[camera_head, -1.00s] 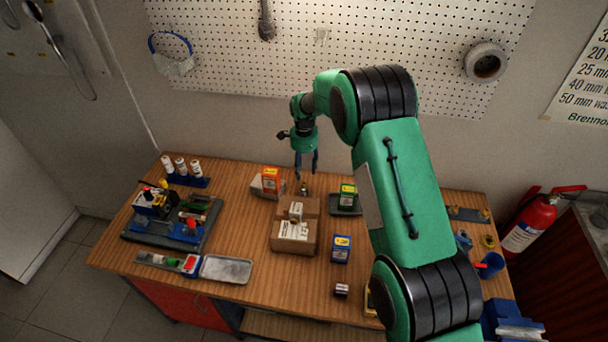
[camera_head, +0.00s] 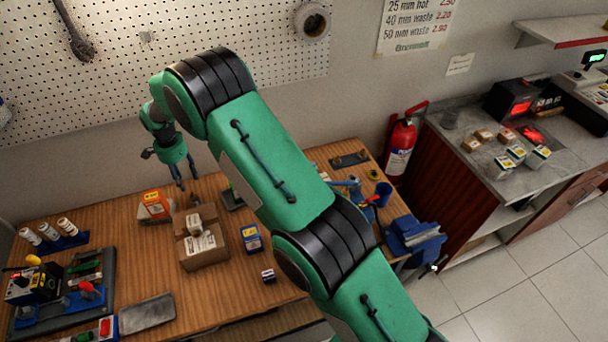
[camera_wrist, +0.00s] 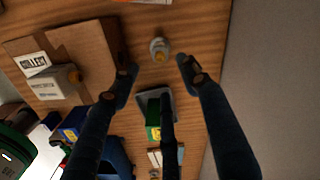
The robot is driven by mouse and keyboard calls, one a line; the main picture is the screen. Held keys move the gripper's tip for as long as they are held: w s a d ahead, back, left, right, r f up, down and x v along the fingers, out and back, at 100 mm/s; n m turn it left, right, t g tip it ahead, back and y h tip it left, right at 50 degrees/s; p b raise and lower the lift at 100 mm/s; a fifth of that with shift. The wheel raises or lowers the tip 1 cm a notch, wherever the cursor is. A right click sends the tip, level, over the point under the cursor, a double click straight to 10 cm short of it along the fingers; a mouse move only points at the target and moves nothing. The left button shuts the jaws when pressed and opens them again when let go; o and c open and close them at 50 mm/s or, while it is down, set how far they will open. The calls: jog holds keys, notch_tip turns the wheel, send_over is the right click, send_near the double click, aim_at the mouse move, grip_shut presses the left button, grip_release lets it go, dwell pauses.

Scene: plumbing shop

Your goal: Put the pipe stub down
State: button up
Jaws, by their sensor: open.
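My gripper (camera_head: 187,186) hangs fingers down over the back of the wooden workbench, behind the cartons. In the wrist view its fingers (camera_wrist: 157,72) are spread apart with nothing between them. A small grey cylinder with a brass-coloured top (camera_wrist: 159,49) stands on the bench just beyond the fingertips, apart from them. It looks like the pipe stub, but I cannot be sure. In the head view it is too small to make out clearly.
Brown cartons (camera_head: 205,253) stand close in front of my gripper. An orange-labelled box (camera_head: 156,205) is to the left, a blue box (camera_head: 251,238) to the right. A pegboard wall (camera_head: 120,85) rises behind.

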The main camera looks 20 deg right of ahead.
jog(key=s+d+r+n+t, duration=0.1)
jog(key=s+d+r+n, duration=0.1)
jog(key=s+d+r, duration=0.7)
jog(key=s+d+r+n+t, duration=0.15)
jog(key=d+r, duration=0.45)
jog(key=r, duration=0.8)
jog(key=s+d+r+n, duration=0.2)
jog(key=s+d+r, duration=0.45)
jog(key=r, duration=0.45)
jog(key=s+d+r+n+t, duration=0.1)
jog(key=s+d+r, duration=0.2)
jog(key=s+d, duration=0.35)
jog(key=s+d+r+n+t, duration=0.1)
jog(key=s+d+r, duration=0.25)
jog(key=s, duration=0.55)
jog(key=s+d+f+n, duration=0.1)
jog(key=s+d, duration=0.1)
jog(key=s, duration=0.7)
jog(key=s+d+f+n+t, duration=0.1)
jog(key=s+d+n, duration=0.1)
jog(key=s, duration=0.7)
jog(key=shift+d, duration=0.75)
jog(key=shift+f, duration=0.2)
notch_tip(320, 180, down, 13)
jog(key=b, duration=1.3)
jog(key=shift+f+b, duration=0.2)
jog(key=shift+b, duration=0.15)
